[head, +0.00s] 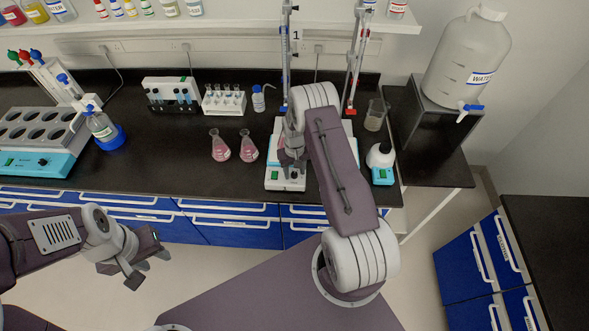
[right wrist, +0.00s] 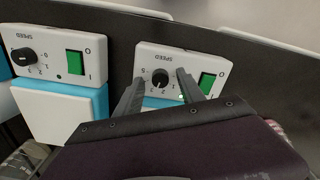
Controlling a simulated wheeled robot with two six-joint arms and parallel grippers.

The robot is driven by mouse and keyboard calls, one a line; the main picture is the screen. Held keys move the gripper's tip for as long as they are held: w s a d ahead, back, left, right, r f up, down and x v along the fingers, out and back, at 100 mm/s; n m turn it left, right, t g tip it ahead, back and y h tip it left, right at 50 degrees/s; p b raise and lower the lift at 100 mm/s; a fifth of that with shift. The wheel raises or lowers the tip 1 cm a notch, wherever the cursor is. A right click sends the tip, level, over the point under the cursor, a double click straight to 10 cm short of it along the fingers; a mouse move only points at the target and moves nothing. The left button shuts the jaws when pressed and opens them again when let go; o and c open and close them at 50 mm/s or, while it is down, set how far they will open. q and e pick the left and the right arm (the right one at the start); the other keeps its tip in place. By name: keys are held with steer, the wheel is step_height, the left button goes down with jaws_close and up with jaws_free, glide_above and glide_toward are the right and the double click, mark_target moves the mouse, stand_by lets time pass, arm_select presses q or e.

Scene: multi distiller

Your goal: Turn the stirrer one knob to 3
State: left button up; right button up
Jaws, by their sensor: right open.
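The stirrer one unit (head: 272,184) stands on the bench under the stand marked 1, with its white front panel facing me. In the right wrist view its panel (right wrist: 150,56) appears upside down, with a black knob (right wrist: 160,77), a number scale and a green rocker switch (right wrist: 207,82). My right gripper (head: 291,168) is open over this panel. In the right wrist view its fingers (right wrist: 159,80) lie on either side of the knob with gaps showing. The exact knob setting is too small to read. My left gripper (head: 148,270) is open and empty over the floor.
A second stirrer panel (right wrist: 48,52) with its own knob and green switch stands beside stirrer one. Two pink flasks (head: 220,147) stand left of stirrer one. A beaker (head: 375,116) and a small white device (head: 381,157) stand to the right.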

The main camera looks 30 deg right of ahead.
mark_target(295, 174)
steer(key=shift+f, duration=0.1)
jaws_close()
steer(key=shift+f+m+b, duration=0.25)
steer(key=shift+m+b, duration=0.35)
steer(key=shift+b, duration=0.45)
steer(key=shift+r, duration=0.15)
steer(key=shift+r+m, duration=0.15)
steer(key=shift+m, duration=0.15)
jaws_free()
step_height(295, 174, up, 8)
steer(key=shift+r+b, duration=0.1)
steer(key=shift+b, duration=1.15)
steer(key=shift+r, duration=0.4)
